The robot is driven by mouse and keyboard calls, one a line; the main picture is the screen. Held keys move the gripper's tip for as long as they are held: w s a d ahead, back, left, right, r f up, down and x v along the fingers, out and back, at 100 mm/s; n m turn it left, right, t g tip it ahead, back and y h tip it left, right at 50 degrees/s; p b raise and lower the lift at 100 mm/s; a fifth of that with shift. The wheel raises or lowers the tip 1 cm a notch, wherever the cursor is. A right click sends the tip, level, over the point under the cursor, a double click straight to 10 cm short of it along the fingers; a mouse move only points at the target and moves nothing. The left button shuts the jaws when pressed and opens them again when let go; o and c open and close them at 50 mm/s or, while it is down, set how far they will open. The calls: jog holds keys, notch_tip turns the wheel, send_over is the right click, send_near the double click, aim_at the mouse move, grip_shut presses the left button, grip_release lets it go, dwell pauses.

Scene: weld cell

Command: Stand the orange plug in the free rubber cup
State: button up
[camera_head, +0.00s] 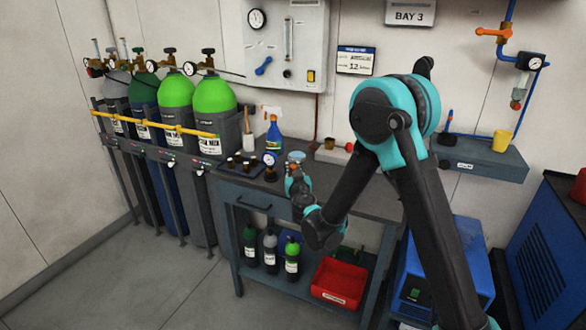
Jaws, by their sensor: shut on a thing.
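The end of my arm reaches over the left part of the grey workbench (358,195). My gripper (298,182) is small and seen from behind. Several small dark cups or jars with tan tops (249,166) stand on a dark tray at the bench's left end, left of my gripper. At this size I cannot tell which is the free rubber cup.
A round gauge (269,159) and a blue spray bottle (273,137) stand close by my gripper. Gas cylinders (175,95) stand behind a yellow rail at left. Bottles (270,250) and a red bin (340,280) sit on the lower shelf. The floor at left is clear.

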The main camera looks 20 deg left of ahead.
jog(key=shift+f, duration=0.55)
jog(key=o, duration=0.7)
jog(key=shift+o, duration=0.2)
jog(key=shift+s, duration=0.1)
